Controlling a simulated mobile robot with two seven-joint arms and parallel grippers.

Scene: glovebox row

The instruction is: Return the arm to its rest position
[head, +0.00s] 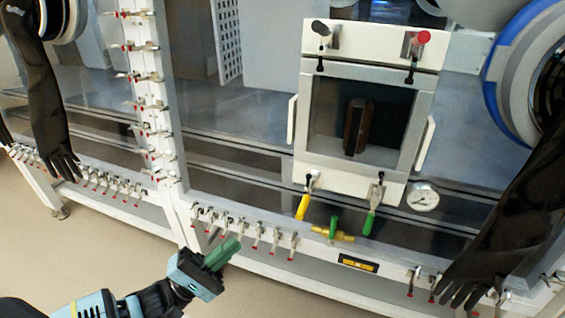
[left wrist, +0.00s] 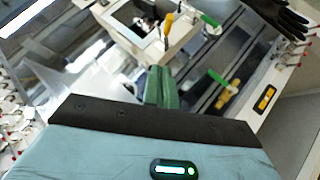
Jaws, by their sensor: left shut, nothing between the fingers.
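My left gripper (head: 222,254) shows at the lower middle of the head view, with green fingers closed together and nothing between them. It is in front of the glovebox's lower frame, apart from it as far as I can tell. In the left wrist view the green fingers (left wrist: 161,88) point away from the camera toward the glovebox front. My left arm (head: 110,303) comes in from the lower left. My right gripper is in neither view.
The glovebox has a small hatch (head: 306,128) with yellow and green valve handles (head: 369,222) below it. Black gloves hang at left (head: 45,110) and right (head: 500,235). Small red-tipped clamps line the frame. A pressure gauge (head: 422,197) sits right of the hatch. The floor (head: 120,255) at lower left is clear.

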